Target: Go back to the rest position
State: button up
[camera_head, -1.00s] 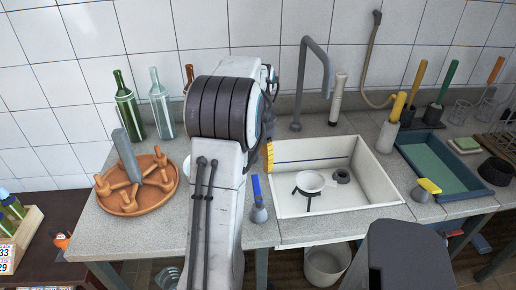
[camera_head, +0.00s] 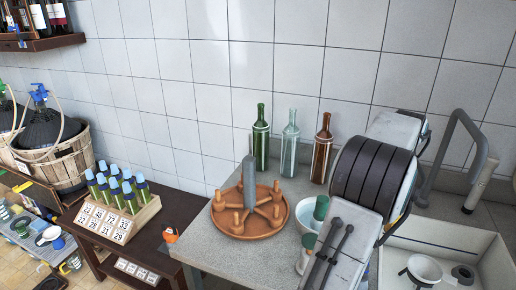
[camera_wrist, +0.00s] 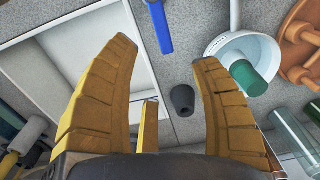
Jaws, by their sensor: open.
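A terracotta rack (camera_head: 249,229) with pegs stands on the counter (camera_head: 225,262). Green, clear and brown bottles (camera_head: 322,150) stand by the wall. A white bowl (camera_wrist: 240,52) holds a green-ended object. A crate of bottles (camera_head: 118,218) and a basketed demijohn (camera_head: 55,150) are at left.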

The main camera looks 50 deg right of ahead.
dwell(0.3)
notch_tip(320, 180, down, 5)
jog(key=shift+a+r+m, duration=0.1)
jog(key=shift+a+m, duration=0.05)
jog(key=shift+m, duration=0.95)
jog(key=w+a+r+n+t, duration=0.1)
jog(key=w+a+n, duration=0.3)
jog(key=a, duration=1)
jog(key=w+a+r+n+t, duration=0.1)
jog(key=w+a+n, duration=0.4)
jog(key=a, duration=0.9)
jog(key=w+a+r+n+t, duration=0.2)
jog(key=w+a+n, duration=0.2)
jog(key=a, duration=1)
jog(key=shift+w+a+r+n, duration=0.15)
jog(key=shift+w+n, duration=0.05)
jog(key=shift+n, duration=1.1)
